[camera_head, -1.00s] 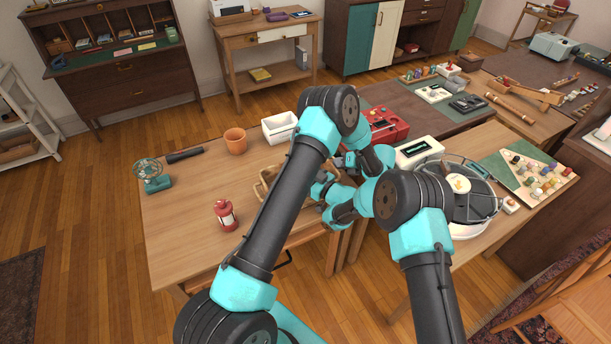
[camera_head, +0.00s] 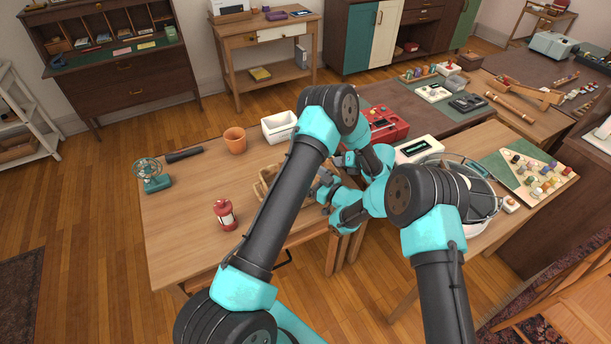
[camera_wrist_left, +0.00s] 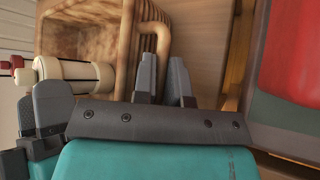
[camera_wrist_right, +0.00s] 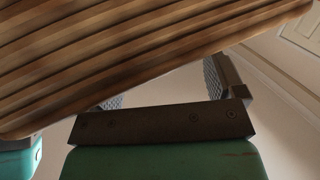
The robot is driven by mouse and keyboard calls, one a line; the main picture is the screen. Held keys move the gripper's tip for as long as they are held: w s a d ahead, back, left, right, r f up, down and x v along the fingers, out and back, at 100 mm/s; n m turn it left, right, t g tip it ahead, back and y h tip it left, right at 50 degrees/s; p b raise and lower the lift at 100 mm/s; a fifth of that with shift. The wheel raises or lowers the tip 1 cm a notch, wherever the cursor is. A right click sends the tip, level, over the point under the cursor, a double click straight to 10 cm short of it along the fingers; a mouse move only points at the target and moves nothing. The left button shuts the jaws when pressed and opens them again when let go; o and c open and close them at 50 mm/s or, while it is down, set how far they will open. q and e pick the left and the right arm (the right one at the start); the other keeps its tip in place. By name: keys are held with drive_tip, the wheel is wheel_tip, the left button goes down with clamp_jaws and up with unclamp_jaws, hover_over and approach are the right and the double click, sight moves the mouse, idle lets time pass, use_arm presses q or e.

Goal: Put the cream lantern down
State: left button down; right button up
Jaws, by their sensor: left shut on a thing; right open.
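The cream lantern (camera_wrist_left: 85,75) shows in the left wrist view, on its side at the wicker basket's (camera_wrist_left: 80,35) near edge; I cannot tell whether it lies inside. In the head view I cannot make it out. The basket (camera_head: 263,190) is partly hidden behind my left arm. My left gripper (camera_head: 342,160) is at the basket's right side, its fingers (camera_wrist_left: 162,80) shut on what looks like the basket handle (camera_wrist_left: 155,30). My right gripper (camera_head: 324,188) is open, close by the lantern. In the right wrist view, brown wicker (camera_wrist_right: 130,45) fills the space above its open fingers (camera_wrist_right: 168,90).
On the table (camera_head: 180,225) stand a red lantern (camera_head: 224,215), teal fan (camera_head: 151,175), terracotta pot (camera_head: 235,140) and white bin (camera_head: 279,126). A red box (camera_head: 385,124) is close right of my left gripper. The table's front left is clear.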

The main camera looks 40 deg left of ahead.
drive_tip(key=d, duration=0.9)
drive_tip(key=shift+d+r, duration=0.15)
drive_tip(key=shift+r, duration=0.05)
drive_tip(key=shift+s, duration=0.1)
use_arm(q)
drive_tip(key=c, duration=1.1)
unclamp_jaws()
drive_tip(key=v, duration=1.2)
